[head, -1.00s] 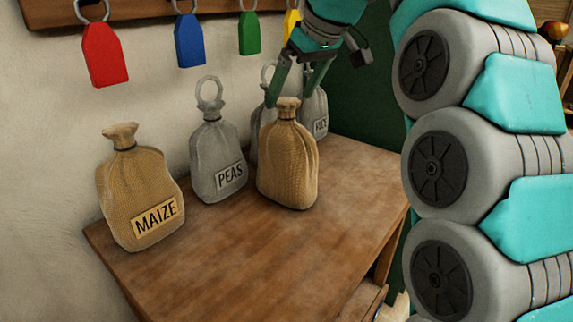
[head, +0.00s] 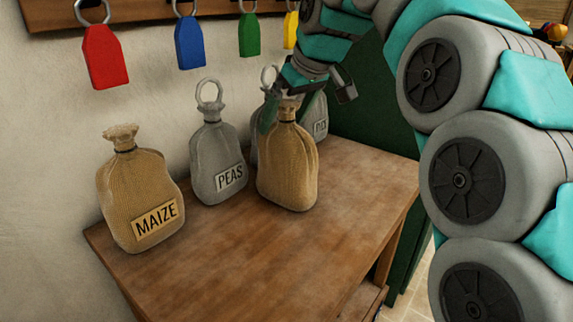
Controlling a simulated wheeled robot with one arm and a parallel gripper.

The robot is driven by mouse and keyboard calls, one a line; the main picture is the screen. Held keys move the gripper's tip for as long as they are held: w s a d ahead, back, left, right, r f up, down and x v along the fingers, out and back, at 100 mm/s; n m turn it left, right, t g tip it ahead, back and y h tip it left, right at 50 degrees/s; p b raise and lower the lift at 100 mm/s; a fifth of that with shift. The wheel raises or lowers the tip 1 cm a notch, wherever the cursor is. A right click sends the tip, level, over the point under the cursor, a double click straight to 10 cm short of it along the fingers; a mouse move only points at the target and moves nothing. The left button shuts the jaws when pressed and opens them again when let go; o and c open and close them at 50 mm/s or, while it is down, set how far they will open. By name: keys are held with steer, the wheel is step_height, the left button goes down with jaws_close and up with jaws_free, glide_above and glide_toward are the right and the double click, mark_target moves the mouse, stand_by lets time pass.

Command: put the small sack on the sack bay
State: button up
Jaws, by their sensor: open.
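Several sacks stand upright on a wooden table (head: 215,255). A plain tan sack (head: 288,168) with a tied neck stands in front. A tan sack marked MAIZE (head: 140,190) is at the left, and a grey sack marked PEAS (head: 218,160) with a ring on top is between. A grey ringed sack (head: 254,146) and another grey sack (head: 319,116), its label partly covered, stand behind. My gripper (head: 279,111) is open, low at the plain tan sack's neck. I cannot tell whether it is around or just behind the neck. I cannot tell which place is the sack bay.
Red (head: 105,57), blue (head: 189,40), green (head: 249,35) and yellow (head: 291,30) tags hang from a wooden rail on the wall above. A dark green panel (head: 375,120) stands behind the table. The table's front is clear. My arm covers the right side.

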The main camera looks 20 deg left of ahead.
steer(key=shift+c, duration=0.4)
jaws_close()
stand_by(0.4)
